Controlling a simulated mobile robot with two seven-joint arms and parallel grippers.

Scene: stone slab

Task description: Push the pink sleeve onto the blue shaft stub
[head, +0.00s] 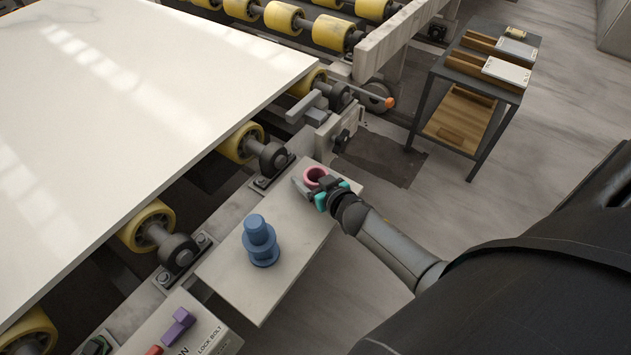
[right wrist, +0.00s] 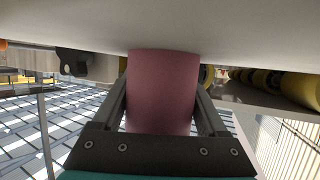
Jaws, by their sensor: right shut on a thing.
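The pink sleeve (head: 315,175) is a short hollow ring at the far right end of the small shelf. My right gripper (head: 317,184) is shut on it. In the right wrist view the pink sleeve (right wrist: 162,92) fills the space between the two dark fingers, and its top edge meets a pale surface. The blue shaft stub (head: 259,235) stands upright on the shelf, with a wider flange at its base. It is left of and nearer than the sleeve, with bare shelf between them. My left gripper is not in view.
The pale shelf (head: 228,268) juts from the roller frame. A large white slab (head: 130,90) lies on yellow rollers (head: 243,142) at the left. A purple lever (head: 178,326) stands at the bottom left. A dark cart (head: 480,70) stands at the upper right.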

